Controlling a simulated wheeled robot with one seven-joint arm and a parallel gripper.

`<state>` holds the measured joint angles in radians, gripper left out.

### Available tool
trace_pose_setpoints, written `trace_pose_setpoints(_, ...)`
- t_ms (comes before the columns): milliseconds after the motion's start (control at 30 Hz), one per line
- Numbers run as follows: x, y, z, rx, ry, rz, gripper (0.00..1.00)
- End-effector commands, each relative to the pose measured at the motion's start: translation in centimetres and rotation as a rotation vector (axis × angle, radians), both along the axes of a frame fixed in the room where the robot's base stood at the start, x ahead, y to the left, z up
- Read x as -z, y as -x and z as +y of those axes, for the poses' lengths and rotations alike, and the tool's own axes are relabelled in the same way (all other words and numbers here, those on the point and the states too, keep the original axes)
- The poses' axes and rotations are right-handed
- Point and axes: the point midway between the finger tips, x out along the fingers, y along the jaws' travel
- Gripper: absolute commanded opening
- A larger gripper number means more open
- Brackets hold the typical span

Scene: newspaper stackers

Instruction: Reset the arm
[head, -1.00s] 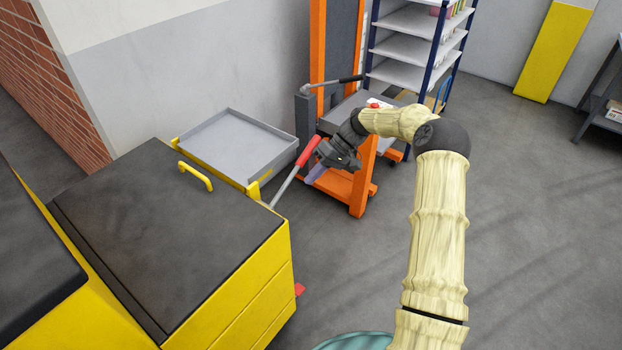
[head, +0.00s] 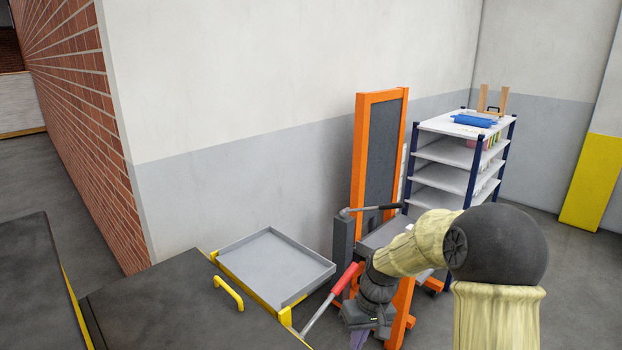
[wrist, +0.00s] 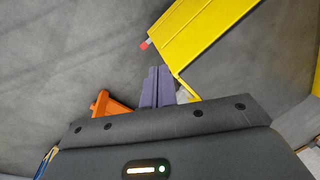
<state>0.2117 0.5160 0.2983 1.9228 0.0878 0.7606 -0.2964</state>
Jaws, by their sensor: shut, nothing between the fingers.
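My arm reaches up from the bottom right of the head view and bends down to the left at a dark round joint. My gripper (head: 359,341) hangs at the bottom edge of the head view, just right of a red-handled lever (head: 345,278); whether they touch cannot be told. Only part of its purple fingers shows there. In the wrist view the purple fingers (wrist: 157,84) lie together, shut and empty, over grey floor and beside a yellow panel (wrist: 205,30).
A yellow machine with a dark top (head: 170,305) and a grey tray (head: 275,262) stand left of my gripper. An orange-framed stacker (head: 360,150) and a white shelf rack (head: 445,152) stand behind my arm. Open floor (head: 570,290) lies to the right.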

Motion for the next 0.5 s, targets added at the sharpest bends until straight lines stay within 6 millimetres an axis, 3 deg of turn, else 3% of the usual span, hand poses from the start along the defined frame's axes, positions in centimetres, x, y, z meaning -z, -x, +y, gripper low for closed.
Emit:
trace_pose_setpoints(300, -2.9, 8.9, -3.0, 0.168, 0.151, -0.142, 0.0)
trace_pose_setpoints(500, -3.6, 14.1, -4.4, 0.273, 0.176, -0.226, 0.0)
